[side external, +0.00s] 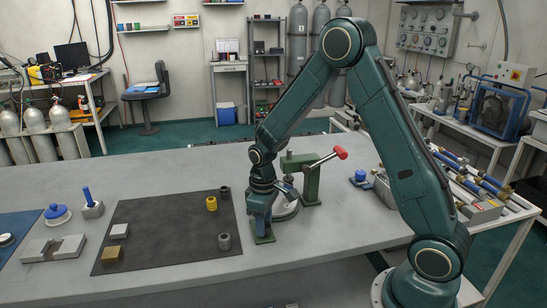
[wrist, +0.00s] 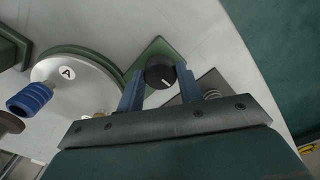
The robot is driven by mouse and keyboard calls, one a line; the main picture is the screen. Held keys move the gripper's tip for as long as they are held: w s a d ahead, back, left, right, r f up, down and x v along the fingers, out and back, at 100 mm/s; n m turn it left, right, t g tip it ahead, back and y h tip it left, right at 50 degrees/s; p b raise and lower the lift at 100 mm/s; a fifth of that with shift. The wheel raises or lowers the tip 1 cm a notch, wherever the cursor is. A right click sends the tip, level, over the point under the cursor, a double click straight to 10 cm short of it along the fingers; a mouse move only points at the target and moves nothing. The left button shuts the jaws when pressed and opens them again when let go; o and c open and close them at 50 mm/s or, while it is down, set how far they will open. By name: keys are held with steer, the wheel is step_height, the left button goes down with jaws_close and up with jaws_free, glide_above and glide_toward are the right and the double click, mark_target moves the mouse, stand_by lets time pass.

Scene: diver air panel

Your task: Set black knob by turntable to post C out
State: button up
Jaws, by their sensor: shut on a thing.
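The black knob (wrist: 157,74) shows in the wrist view on a green base beside the turntable. A white pointer line on it points down and slightly right in that view. My gripper (wrist: 159,82) is shut on the knob, one finger on each side. In the side view my gripper (side external: 261,222) points down at the turntable's near left, and it hides the knob. The pale turntable (wrist: 100,76) carries a label "A" and a blue post (wrist: 31,98). It is partly visible in the side view (side external: 288,211). Label C does not show.
A green clamp stand (side external: 308,180) with a red-ended lever (side external: 340,153) stands behind the turntable. A dark mat (side external: 165,232) to the left holds a yellow ring (side external: 211,203), dark rings and small blocks. A blue-topped part (side external: 360,176) stands to the right. The bench front is clear.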

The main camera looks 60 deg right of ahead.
stand_by(0.3)
steer(key=o, duration=1)
steer(key=shift+r, duration=0.1)
step_height(320, 180, up, 14)
steer(key=shift+f, duration=0.15)
stand_by(0.3)
